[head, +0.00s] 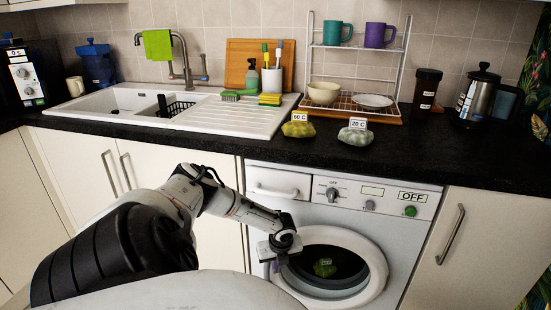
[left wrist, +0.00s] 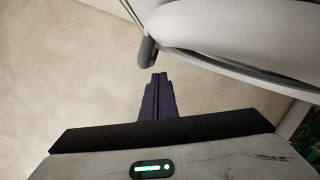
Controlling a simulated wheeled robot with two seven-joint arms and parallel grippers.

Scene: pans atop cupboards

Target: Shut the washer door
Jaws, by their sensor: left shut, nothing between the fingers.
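The white washing machine (head: 305,208) stands under the black worktop. Its round door (head: 377,268) has a white ring and dark glass, with something green showing through. The head view does not show clearly whether the door is flush with the front. My left gripper (head: 275,267) is at the ring's left edge, and its fingers are partly hidden there. In the left wrist view its purple fingers (left wrist: 157,76) are shut and empty. Their tips are just below a grey piece (left wrist: 147,50) beside a white curved rim (left wrist: 190,28), with a small visible gap. My right gripper is not in view.
Cream cupboards flank the washer; the right one has a bar handle (head: 451,235). A sink (head: 130,104) and a dish rack (head: 355,105) stand behind.

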